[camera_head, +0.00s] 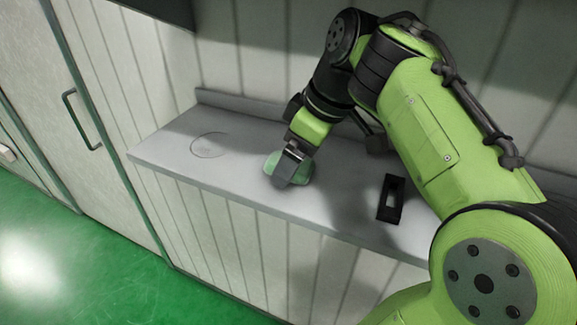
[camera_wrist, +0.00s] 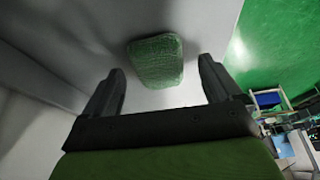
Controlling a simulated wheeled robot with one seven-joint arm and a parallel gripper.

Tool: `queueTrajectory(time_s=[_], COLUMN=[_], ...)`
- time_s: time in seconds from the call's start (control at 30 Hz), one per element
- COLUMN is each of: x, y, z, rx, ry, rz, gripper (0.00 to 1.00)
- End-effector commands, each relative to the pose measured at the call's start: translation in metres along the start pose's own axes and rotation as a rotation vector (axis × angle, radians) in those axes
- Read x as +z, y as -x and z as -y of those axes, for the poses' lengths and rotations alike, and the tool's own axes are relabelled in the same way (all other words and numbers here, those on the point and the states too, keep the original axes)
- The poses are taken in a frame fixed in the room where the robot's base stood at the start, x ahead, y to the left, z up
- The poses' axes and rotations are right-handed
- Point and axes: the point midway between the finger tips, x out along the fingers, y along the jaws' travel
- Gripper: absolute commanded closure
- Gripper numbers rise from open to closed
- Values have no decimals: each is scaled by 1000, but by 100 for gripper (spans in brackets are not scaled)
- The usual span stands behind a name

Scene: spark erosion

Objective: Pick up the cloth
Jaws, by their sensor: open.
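The cloth (camera_head: 273,162) is a small green pad lying on the grey shelf (camera_head: 240,178). In the head view my gripper is right over it and hides part of it. In the wrist view the cloth (camera_wrist: 156,61) shows as a rounded, textured green piece, ahead of and between my two fingers. My gripper (camera_wrist: 163,85) is open and empty, its fingers spread on both sides with a gap to the cloth. It also shows in the head view (camera_head: 284,180). Whether the fingertips touch the shelf cannot be told.
A black rectangular frame-like object (camera_head: 391,199) stands on the shelf to the right of my gripper. A thin circular outline (camera_head: 209,145) marks the shelf at the left. A raised lip and panelled wall run behind the shelf. A cabinet door with a handle (camera_head: 82,120) stands left, above green floor.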

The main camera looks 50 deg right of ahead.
Motion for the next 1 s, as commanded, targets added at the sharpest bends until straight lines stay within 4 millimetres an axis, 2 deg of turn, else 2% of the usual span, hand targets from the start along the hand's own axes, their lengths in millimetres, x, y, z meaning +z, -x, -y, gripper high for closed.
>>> queueTrajectory(time_s=[0.07,0.27,0.67,1.0], x=[2,1,1,0], y=[-10,-10,-10,-7], z=[0,0,0,0], rx=[-1,0,-1,-2], ry=[0,0,0,0], rz=[0,-1,0,2], gripper=[8,8,68,68])
